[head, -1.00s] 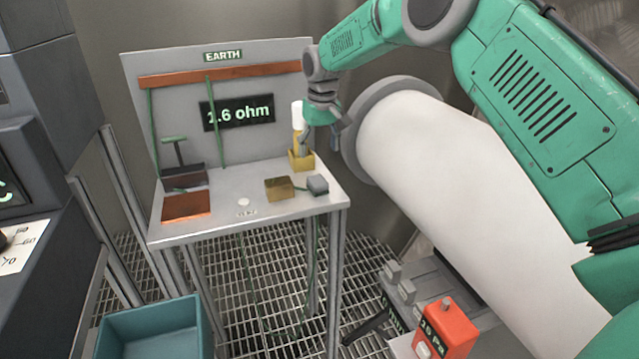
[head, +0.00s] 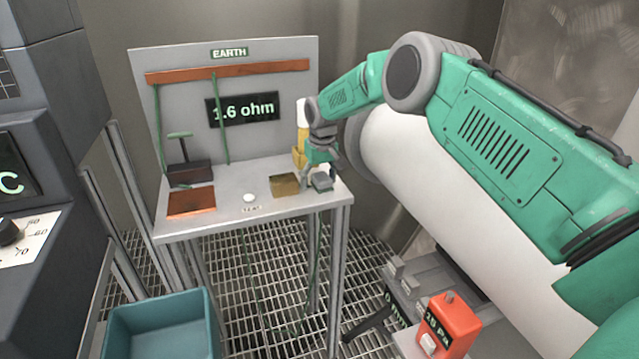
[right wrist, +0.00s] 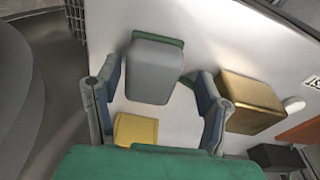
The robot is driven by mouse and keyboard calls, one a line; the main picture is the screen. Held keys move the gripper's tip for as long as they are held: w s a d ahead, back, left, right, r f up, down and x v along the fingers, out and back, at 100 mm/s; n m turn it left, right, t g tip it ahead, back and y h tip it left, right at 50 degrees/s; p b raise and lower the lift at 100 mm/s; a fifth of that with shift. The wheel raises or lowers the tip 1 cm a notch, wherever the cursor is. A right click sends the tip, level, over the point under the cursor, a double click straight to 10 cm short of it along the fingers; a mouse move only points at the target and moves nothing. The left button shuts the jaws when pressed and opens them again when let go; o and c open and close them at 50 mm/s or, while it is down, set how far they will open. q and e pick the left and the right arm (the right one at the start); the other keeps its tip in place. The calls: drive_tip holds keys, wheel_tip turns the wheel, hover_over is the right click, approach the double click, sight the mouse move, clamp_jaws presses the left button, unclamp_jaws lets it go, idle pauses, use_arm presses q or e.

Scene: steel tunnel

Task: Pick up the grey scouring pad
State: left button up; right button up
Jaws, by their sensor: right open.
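The grey scouring pad (head: 321,182) lies near the right front corner of the grey bench. My right gripper (head: 317,164) is just above and behind the pad in the head view. In the right wrist view its open jaws (right wrist: 158,92) point at the pad, one finger on each side, with nothing held between them. I cannot tell if a finger touches the pad. My left gripper is not in view.
A brass block (head: 285,184) sits close left of the pad, near one finger in the wrist view. A yellow holder (head: 299,157) with a white-topped item stands behind. A copper plate (head: 191,202) lies further left. A large white cylinder (head: 430,190) stands right of the bench.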

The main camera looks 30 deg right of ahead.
sight(322, 176)
drive_tip(key=shift+s, duration=0.1)
drive_tip(key=c, duration=0.5)
drive_tip(key=shift+d, duration=0.2)
drive_tip(key=c, duration=0.7)
drive_tip(key=shift+s+d+f, duration=0.15)
drive_tip(key=shift+d+f, duration=0.1)
drive_tip(key=shift+d, duration=0.25)
drive_tip(key=shift+c, duration=0.7)
drive_tip(key=shift+a+r, duration=0.15)
drive_tip(key=shift+r, duration=0.15)
drive_tip(key=r, duration=0.9)
drive_tip(key=shift+w+r, duration=0.2)
drive_tip(key=shift+r, duration=0.1)
